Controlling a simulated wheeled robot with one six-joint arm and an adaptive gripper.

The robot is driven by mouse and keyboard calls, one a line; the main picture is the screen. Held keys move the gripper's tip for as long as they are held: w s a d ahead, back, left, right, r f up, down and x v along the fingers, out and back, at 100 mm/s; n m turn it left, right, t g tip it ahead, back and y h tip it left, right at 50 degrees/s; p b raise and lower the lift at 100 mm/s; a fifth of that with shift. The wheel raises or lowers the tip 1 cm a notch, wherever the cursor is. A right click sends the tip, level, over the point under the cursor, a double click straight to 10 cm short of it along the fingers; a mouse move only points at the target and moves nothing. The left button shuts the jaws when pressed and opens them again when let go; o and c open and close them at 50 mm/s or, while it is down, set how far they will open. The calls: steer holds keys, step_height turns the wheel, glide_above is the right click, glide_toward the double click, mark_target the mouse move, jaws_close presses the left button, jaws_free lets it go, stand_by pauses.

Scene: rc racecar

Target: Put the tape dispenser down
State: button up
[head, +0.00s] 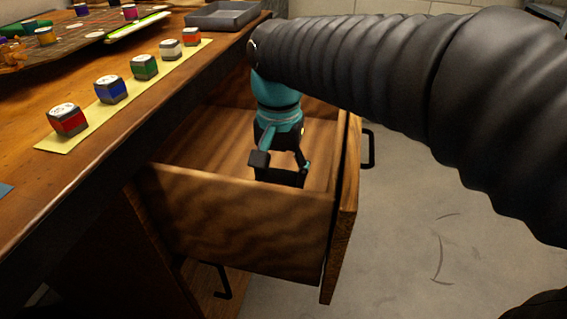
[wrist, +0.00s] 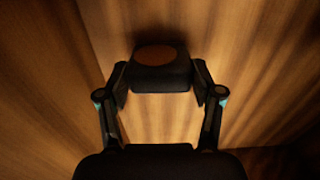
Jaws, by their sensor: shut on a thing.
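My gripper (head: 281,162) reaches down into the open wooden drawer (head: 235,225). In the wrist view my gripper (wrist: 160,80) has its two fingers on either side of the dark tape dispenser (wrist: 160,76), shut on it. The dispenser is a black block with a brown round patch on top. In the head view the dispenser (head: 281,177) shows only as a dark shape low between the fingers, partly hidden by them and the wrist. I cannot tell whether it touches the drawer floor.
The drawer's walls stand close around my gripper, with bare wooden floor beside it. The desk (head: 110,135) on the left bears a yellow strip (head: 85,128) with several coloured blocks and a grey tray (head: 222,17). A drawer handle (head: 370,150) sticks out at right.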

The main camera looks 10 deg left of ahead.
mark_target(280, 173)
steer(key=shift+f, duration=0.2)
steer(key=o, duration=1)
step_height(280, 173, up, 12)
steer(key=shift+r+p, duration=0.15)
steer(key=shift+p, duration=0.9)
